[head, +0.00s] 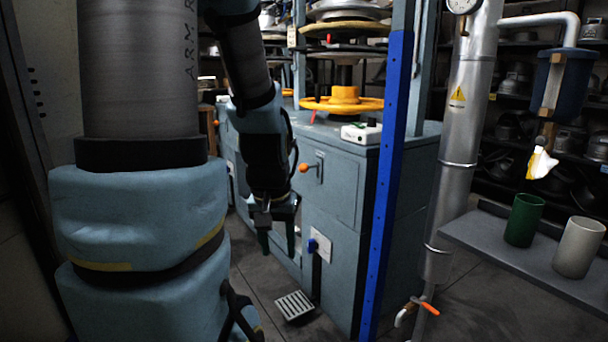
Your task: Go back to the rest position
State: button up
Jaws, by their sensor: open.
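My gripper (277,236) hangs at the end of my arm, in the middle of the head view, pointing down. Its fingers are apart and nothing shows between them. It is in front of the blue-grey hat press cabinet (336,190), near a small wall plate with a blue plug (313,246). I cannot tell how close the fingers are to the cabinet. My arm hides the left part of the press.
A shelf (500,255) at right holds a green cup (523,220) and a pale cup (578,247). A grate (294,306) lies on the floor.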

jog(key=w+p+v, duration=0.3)
jog(key=p+v, duration=1.9)
jog(key=shift+a+r+g, duration=0.35)
jog(key=shift+r+g, duration=0.05)
dwell(5.4)
